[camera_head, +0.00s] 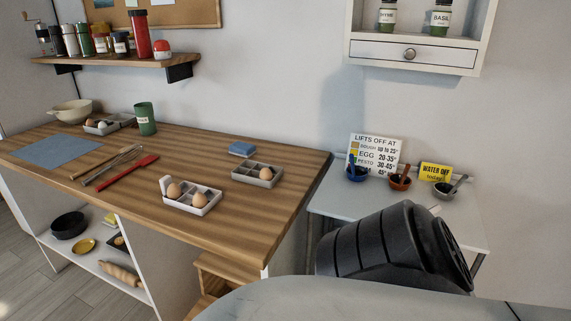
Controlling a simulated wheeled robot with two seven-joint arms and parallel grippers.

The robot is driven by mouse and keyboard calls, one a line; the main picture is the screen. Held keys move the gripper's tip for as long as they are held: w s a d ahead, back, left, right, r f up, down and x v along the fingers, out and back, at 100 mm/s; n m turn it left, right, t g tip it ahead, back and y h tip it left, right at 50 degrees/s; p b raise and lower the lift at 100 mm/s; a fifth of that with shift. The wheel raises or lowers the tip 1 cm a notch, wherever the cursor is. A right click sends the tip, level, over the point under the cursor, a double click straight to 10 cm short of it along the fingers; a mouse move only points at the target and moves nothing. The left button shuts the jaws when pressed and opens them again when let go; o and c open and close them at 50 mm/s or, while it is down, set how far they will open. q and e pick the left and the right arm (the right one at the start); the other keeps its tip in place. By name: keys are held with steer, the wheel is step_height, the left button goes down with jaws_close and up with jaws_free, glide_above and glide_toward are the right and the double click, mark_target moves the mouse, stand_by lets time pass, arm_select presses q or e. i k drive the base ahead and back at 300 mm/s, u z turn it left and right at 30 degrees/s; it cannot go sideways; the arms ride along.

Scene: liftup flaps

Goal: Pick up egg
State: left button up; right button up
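Brown eggs sit in small grey divided trays on the wooden counter. The front tray (191,210) holds one egg (173,190) at its left and another egg (199,200) at its right. A second tray (247,180), farther right and back, holds one egg (266,173) at its right end. A third tray (107,129) at the far left back holds what look like eggs, too small to tell clearly. Neither of my grippers shows. A black ribbed part, apparently of my arm, is at the lower right, well away from the eggs.
The wooden counter (105,200) also bears tongs, a red utensil (128,173), a blue cloth (56,151), a green cup (145,118) and a bowl (71,111). A white side table (335,203) with small bowls and signs stands right. A wall shelf (118,61) overhangs the back left.

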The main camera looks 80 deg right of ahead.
mark_target(265, 174)
steer(key=z, duration=1.65)
